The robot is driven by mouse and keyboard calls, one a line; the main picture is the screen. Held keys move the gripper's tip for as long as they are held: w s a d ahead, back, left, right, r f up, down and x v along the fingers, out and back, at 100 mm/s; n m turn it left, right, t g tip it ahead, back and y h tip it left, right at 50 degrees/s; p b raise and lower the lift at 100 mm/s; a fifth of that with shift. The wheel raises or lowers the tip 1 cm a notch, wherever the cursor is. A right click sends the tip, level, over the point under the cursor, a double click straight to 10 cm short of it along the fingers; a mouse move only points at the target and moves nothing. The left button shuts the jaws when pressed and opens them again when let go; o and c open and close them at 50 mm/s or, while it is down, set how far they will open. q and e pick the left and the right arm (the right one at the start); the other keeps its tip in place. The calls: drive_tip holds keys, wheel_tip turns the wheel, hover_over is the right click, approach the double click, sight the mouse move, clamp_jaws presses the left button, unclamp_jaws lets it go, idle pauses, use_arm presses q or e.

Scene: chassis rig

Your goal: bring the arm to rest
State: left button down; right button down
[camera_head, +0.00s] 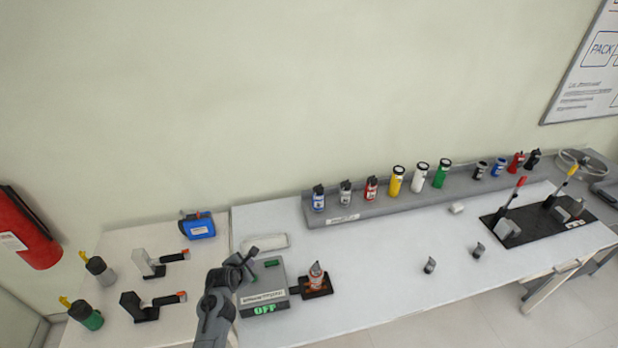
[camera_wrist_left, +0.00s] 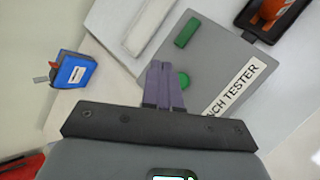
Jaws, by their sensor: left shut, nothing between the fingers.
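My left gripper (camera_head: 246,261) is shut and empty at the upper left part of the grey tester box (camera_head: 277,276). In the left wrist view its closed fingertips (camera_wrist_left: 164,68) appear over the tester's grey top (camera_wrist_left: 206,58), close to a round green button (camera_wrist_left: 184,80). I cannot tell whether the fingertips touch the button. A green bar (camera_wrist_left: 187,32) is on the same top. My right gripper is not in view.
An orange bottle (camera_head: 316,275) stands in a dark tray (camera_head: 318,290) right of the tester. A blue box (camera_head: 198,226), tools and canisters stand on the left table. A grey rack (camera_head: 380,209) with several bottles runs along the wall. The table's middle (camera_head: 385,275) is clear.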

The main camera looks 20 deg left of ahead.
use_arm(q)
drive_tip(key=shift+g, duration=0.7)
drive_tip(key=s+f, duration=0.1)
drive_tip(key=s, duration=0.1)
drive_tip(key=s+f+p, duration=0.1)
drive_tip(key=s+f, duration=0.3)
drive_tip(key=shift+s+a+f, duration=0.15)
drive_tip(key=shift+a+f, duration=0.05)
drive_tip(key=shift+a, duration=0.05)
drive_tip(key=s, duration=0.2)
drive_tip(key=s+f+m+p, duration=0.1)
drive_tip(key=shift+s+a, duration=0.15)
drive_tip(key=shift+s, duration=0.2)
drive_tip(key=s+d+r+m+g+p, duration=0.1)
drive_tip(key=s+d+r+m+p, duration=0.15)
drive_tip(key=s, duration=0.55)
drive_tip(key=s+d+r+m+g+h+p, duration=0.1)
drive_tip(key=s+d+r+m, duration=0.6)
drive_tip(key=m, duration=0.6)
drive_tip(key=s+d+r+m+g+p, duration=0.1)
drive_tip(key=s+d+r+m+g, duration=0.1)
drive_tip(key=s+d+r+m, duration=0.6)
wheel_tip(320, 180, up, 4)
drive_tip(key=s+m, duration=0.1)
drive_tip(key=m, duration=0.5)
drive_tip(key=shift+d+h, duration=0.2)
drive_tip(key=shift+h, duration=0.2)
drive_tip(key=shift+s+m, duration=0.1)
drive_tip(key=shift+m, duration=0.15)
